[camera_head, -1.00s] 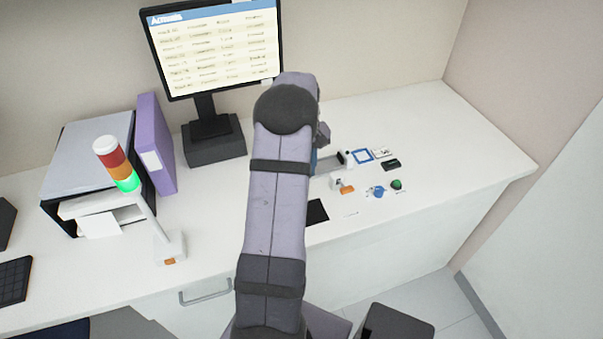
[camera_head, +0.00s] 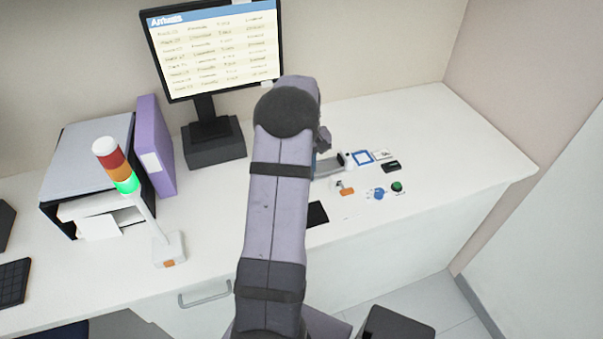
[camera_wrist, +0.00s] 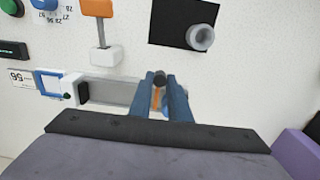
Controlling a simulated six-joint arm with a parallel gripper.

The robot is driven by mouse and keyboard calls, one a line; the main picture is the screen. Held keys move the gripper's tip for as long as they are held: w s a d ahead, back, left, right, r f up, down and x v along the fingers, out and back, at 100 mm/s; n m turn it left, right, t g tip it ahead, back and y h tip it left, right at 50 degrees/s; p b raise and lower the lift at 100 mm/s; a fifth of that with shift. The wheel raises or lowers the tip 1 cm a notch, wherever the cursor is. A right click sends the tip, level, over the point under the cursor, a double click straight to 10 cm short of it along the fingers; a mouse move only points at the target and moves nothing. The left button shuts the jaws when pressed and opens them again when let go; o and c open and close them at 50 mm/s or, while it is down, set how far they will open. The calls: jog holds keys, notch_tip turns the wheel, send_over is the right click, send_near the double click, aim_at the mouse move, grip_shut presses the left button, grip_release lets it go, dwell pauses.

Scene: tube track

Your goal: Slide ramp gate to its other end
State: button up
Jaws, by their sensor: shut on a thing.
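In the wrist view, my gripper (camera_wrist: 160,82) has its two blue fingers shut on the ramp gate's dark round knob (camera_wrist: 160,77). A thin orange strip (camera_wrist: 155,98) shows between the fingers. The gate sits at the right part of a pale grey slide track (camera_wrist: 115,91); the fingers hide the rest of the gate and that end of the track. The track's other end, with a black block (camera_wrist: 83,92), is to the left.
A blue square frame (camera_head: 362,158) lies beyond the black-block end. An orange-handled switch (camera_head: 346,190), a blue knob (camera_head: 378,194) and a green button (camera_head: 397,187) are in front of the track. A black square pad (camera_head: 317,213) is nearer the desk's front edge. The desk's right side is clear.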

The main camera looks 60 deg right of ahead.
jog(key=shift+s+a, duration=1.4)
jog(key=o, duration=0.6)
jog(key=shift+o, duration=0.2)
jog(key=shift+r, duration=0.1)
notch_tip(320, 180, up, 5)
jog(key=p, duration=0.3)
jog(key=shift+p, duration=0.4)
